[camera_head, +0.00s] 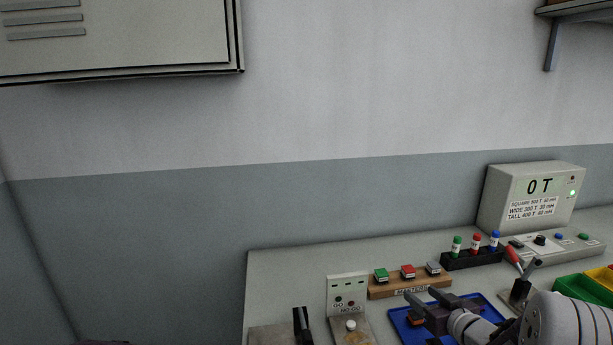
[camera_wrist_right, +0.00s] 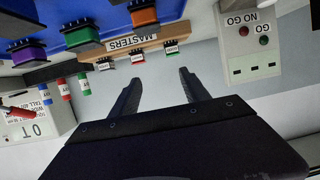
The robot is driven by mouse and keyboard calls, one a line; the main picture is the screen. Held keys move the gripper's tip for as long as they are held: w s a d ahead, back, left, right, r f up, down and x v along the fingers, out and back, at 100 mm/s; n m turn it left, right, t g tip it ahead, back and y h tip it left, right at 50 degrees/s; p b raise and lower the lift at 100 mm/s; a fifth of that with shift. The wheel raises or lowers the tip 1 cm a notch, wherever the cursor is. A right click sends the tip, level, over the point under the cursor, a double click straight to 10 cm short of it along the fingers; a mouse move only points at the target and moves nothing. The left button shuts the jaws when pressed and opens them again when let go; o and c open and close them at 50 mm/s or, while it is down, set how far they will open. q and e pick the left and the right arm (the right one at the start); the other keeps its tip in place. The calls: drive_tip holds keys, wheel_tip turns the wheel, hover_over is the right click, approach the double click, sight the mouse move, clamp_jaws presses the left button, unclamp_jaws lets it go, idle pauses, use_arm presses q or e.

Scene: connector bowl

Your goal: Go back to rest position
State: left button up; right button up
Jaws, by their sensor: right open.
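My right gripper (camera_head: 425,297) is open over the blue tray (camera_head: 487,304) at the lower right of the head view. In the right wrist view, my right gripper (camera_wrist_right: 157,75) shows two dark fingers spread apart with nothing between them. The blue tray (camera_wrist_right: 92,12) lies along the top of that view, with purple, green and orange connectors in it. My left gripper cannot be made out in the head view.
A wooden MASTERS block (camera_head: 408,284) with three small connectors stands behind the tray. A GO/NO GO panel (camera_head: 347,291) is left of it. A marker rack (camera_head: 472,258) and grey display box (camera_head: 532,196) stand at the right. Green and yellow bins sit far right.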

drive_tip(key=a+r+n+y+p, duration=0.1)
drive_tip(key=a+r+p, duration=0.25)
drive_tip(key=a, duration=0.35)
drive_tip(key=a+r+p, duration=0.2)
drive_tip(key=a+r, duration=0.3)
drive_tip(key=a, duration=0.2)
use_arm(q)
wheel_tip(320, 180, up, 7)
drive_tip(key=w+a+p, duration=0.1)
drive_tip(key=p, duration=0.1)
drive_tip(key=shift+a, duration=0.4)
use_arm(e)
drive_tip(key=s+f+m+g+h, duration=0.1)
drive_tip(key=s+f+g, duration=0.5)
drive_tip(key=s, duration=0.5)
drive_tip(key=s+f+m+g+h, duration=0.2)
drive_tip(key=s+f+g, duration=0.4)
drive_tip(key=s, duration=0.6)
drive_tip(key=shift+s+a+f+g+h, duration=0.15)
drive_tip(key=shift+s+a+g+h, duration=0.15)
drive_tip(key=shift+g, duration=0.1)
use_arm(q)
drive_tip(key=shift+w+r, duration=0.1)
